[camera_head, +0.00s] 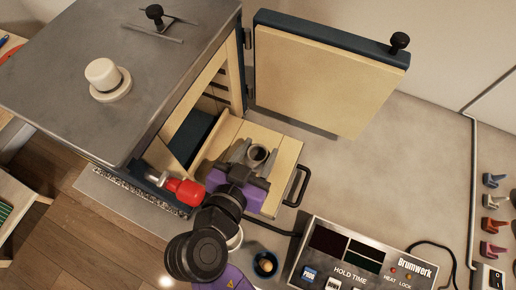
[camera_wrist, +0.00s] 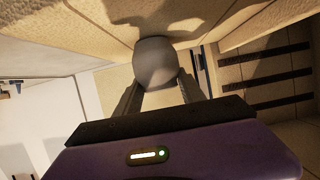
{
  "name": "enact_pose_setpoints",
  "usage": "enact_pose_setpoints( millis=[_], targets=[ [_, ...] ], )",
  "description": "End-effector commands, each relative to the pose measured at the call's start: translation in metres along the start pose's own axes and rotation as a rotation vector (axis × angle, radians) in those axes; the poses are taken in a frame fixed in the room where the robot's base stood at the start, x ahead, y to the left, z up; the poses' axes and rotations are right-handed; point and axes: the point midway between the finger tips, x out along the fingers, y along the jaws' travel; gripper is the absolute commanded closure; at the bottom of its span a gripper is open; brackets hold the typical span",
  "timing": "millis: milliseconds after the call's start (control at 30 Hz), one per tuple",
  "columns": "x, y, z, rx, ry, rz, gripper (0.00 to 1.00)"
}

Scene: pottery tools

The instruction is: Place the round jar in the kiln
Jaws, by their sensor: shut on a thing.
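The round jar (camera_head: 258,154) is small, grey and open-topped. My gripper (camera_head: 256,160) is shut on it; in the wrist view the jar (camera_wrist: 156,62) sits between the two finger ends (camera_wrist: 160,88). The kiln (camera_head: 165,75) is a grey-topped box at the left with a cream brick lining. Its door (camera_head: 325,85) stands swung open to the right. The jar is over the cream pulled-out section (camera_head: 285,150) with a black handle, in front of the kiln opening (camera_head: 208,115). Whether the jar touches that surface, I cannot tell. Grooved inner walls (camera_wrist: 270,75) show in the wrist view.
A red-ended part (camera_head: 185,190) juts from the kiln's front, close left of my gripper. A control box (camera_head: 360,258) and a small blue-lined pot (camera_head: 265,264) stand at the front. Coloured tools (camera_head: 492,222) line the right edge. The grey tabletop right of the door is clear.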

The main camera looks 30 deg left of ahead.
Motion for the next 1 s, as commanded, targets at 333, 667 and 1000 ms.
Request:
enact_pose_setpoints(
  millis=[333, 667, 1000],
  targets=[
    [0.001, 0.0, 0.002, -0.001, 0.0, 0.001, 0.31],
    [0.0, 0.0, 0.001, -0.001, 0.0, 0.0, 0.31],
    [-0.048, -0.001, 0.003, 0.0, 0.001, -0.004, 0.31]
  ],
)
